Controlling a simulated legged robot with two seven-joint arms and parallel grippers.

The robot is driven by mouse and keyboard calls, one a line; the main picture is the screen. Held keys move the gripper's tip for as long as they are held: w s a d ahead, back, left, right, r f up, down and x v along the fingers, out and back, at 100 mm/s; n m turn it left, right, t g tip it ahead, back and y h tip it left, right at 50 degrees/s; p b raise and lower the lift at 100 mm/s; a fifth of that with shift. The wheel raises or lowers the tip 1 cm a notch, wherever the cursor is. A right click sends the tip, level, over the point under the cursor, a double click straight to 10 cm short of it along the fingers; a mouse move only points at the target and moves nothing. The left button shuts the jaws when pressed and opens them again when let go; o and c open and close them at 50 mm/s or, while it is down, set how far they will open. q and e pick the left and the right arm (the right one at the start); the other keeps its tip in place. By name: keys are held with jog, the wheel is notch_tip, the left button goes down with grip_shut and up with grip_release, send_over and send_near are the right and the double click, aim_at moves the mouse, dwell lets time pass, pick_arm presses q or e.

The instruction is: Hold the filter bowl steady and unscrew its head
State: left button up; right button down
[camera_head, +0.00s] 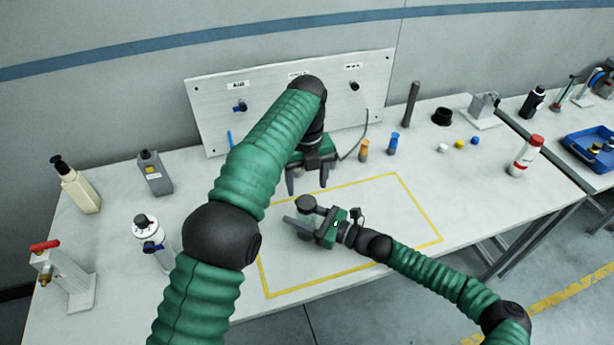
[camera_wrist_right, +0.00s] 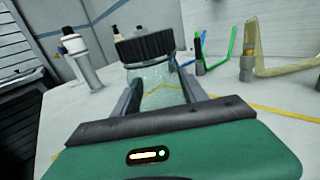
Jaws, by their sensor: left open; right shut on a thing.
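The filter has a dark ribbed head (camera_wrist_right: 145,47) on a clear bowl (camera_wrist_right: 160,92) in the right wrist view. It stands upright between the fingers of my right gripper (camera_wrist_right: 160,97), which is shut on the bowl below the head. In the head view the dark round head (camera_head: 306,203) shows at my right gripper (camera_head: 302,219), while the bowl is mostly hidden. My left gripper (camera_head: 307,186) is open and empty, fingers pointing down, just above and behind the head. I cannot tell the exact gap.
A yellow outline (camera_head: 412,205) marks the work area on the white table (camera_head: 130,290). An upright panel (camera_head: 215,110) stands behind. Bottles, a red-handled valve stand (camera_head: 60,272) and a white cylinder (camera_head: 150,235) are at left. Small parts and a red-capped bottle (camera_head: 525,157) are at right.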

aim_at(307, 201)
pick_arm(q)
notch_tip(307, 201, down, 6)
jog(key=shift+f, duration=0.1)
jog(key=shift+c, duration=0.4)
